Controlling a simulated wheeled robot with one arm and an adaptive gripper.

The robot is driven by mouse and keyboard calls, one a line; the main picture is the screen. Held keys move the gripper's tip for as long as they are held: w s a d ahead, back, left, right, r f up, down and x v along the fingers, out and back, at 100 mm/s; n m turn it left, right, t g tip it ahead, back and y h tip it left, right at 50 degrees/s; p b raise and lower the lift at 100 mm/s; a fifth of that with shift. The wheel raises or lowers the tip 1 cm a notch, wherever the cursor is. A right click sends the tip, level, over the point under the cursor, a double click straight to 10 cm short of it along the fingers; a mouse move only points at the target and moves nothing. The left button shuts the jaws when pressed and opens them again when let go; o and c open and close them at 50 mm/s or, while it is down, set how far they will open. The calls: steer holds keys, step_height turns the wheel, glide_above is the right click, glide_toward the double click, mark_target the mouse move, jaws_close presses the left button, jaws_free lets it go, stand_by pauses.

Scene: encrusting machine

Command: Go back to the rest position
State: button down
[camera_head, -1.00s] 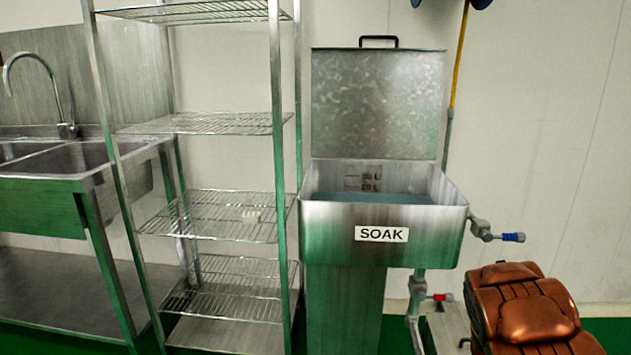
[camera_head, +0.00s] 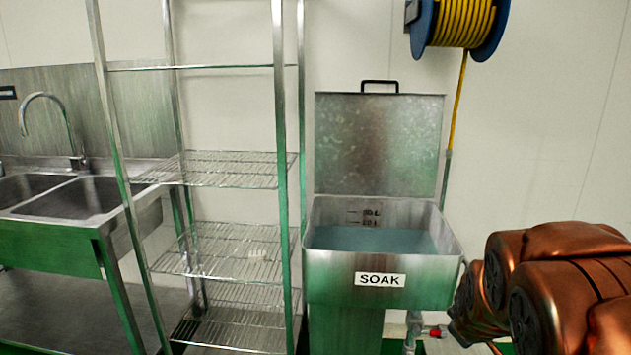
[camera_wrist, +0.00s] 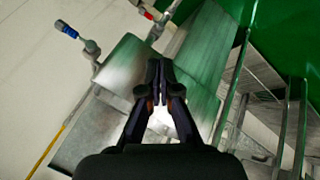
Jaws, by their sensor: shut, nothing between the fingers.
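My gripper (camera_wrist: 159,72) shows in the wrist view with its dark fingers together and nothing between them. It appears in front of the metal soak tank (camera_wrist: 122,62), at an unclear distance. In the head view my copper-coloured arm is at the lower right, and the gripper itself is not seen there. The soak tank (camera_head: 325,285) stands in the middle with its lid (camera_head: 380,145) raised and bluish liquid (camera_head: 370,239) inside.
A wire shelf rack (camera_head: 215,168) stands left of the tank, and a sink (camera_head: 95,195) is further left. A blue hose reel (camera_head: 421,28) with yellow hose hangs at upper right. A blue-handled valve (camera_wrist: 68,30) sticks out from the tank.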

steer(key=s+a+r+m+g+y+p, duration=0.1)
steer(key=s+a+r+m+g+p, duration=0.1)
steer(key=s, duration=0.8)
steer(key=s+a+r+m+g+y+p, duration=0.1)
steer(key=s+a+r+g+p, duration=0.2)
steer(key=s, duration=0.8)
steer(key=s+a+r+m+g+p, duration=0.2)
steer(key=s+a+r+p, duration=0.3)
steer(key=s+a+r, duration=0.3)
steer(key=s+r+g, duration=0.1)
steer(key=s, duration=0.2)
steer(key=shift+r+m+y, duration=0.2)
steer(key=shift+m+y, duration=0.1)
steer(key=shift+y, duration=0.1)
